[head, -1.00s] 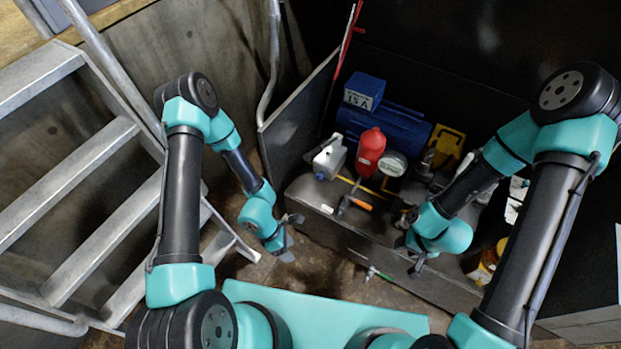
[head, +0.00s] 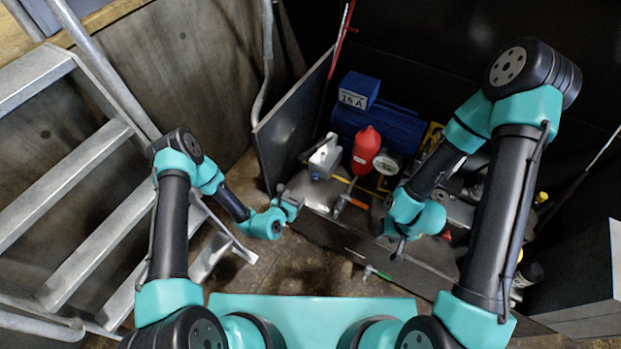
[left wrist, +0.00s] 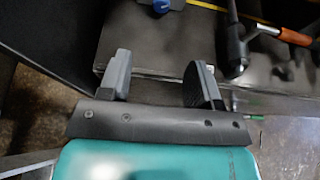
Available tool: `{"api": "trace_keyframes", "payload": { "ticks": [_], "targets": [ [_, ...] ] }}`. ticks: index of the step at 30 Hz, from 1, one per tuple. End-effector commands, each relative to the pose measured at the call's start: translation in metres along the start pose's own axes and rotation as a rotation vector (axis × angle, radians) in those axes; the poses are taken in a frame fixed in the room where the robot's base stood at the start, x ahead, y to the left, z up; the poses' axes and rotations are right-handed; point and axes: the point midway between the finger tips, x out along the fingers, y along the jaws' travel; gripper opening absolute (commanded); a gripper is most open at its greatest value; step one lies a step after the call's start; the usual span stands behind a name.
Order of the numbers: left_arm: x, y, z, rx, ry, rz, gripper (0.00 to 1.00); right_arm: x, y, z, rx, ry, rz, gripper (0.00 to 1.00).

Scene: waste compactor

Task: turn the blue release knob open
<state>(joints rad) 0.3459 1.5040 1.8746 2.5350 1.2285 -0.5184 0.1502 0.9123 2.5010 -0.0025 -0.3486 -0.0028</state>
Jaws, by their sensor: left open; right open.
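The blue knob (head: 315,174) sits on the front end of a white valve block (head: 326,155) on top of the dark machine. In the left wrist view the blue knob (left wrist: 162,5) shows at the top edge, partly cut off, ahead of the jaws. My left gripper (head: 290,200) is at the machine's front left edge, short of the knob and apart from it. Its two fingers are spread with nothing between them, also in the left wrist view (left wrist: 160,72). My right gripper (head: 398,248) hangs open at the machine's front side; its fingers are small and partly hidden.
An orange-handled lever (head: 357,203) lies right of the knob, also in the left wrist view (left wrist: 285,35). A red bottle (head: 366,148), a gauge (head: 387,164) and a blue motor (head: 385,125) stand behind. A dark upright panel (head: 285,125) bounds the left side.

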Motion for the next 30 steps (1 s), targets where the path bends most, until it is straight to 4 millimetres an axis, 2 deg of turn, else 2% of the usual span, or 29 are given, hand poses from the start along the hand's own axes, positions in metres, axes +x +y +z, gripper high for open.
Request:
{"api": "trace_keyframes", "payload": {
  "ticks": [8,14,20,30],
  "targets": [
    [0.0,0.0,0.0,0.0,0.0,-0.003,0.58,0.0,0.0,0.0,0.0,0.0,0.0,0.45],
    [0.011,-0.001,0.0,0.001,-0.001,-0.004,0.58,0.0,0.0,0.0,0.0,0.0,0.0,0.45],
    [0.038,-0.001,0.001,0.001,-0.002,-0.005,0.58,0.0,0.0,0.0,0.0,0.0,0.0,0.45],
    [0.095,-0.002,0.001,0.002,-0.002,-0.005,0.58,0.0,0.0,0.0,0.0,0.0,0.0,0.45]
  ]
}}
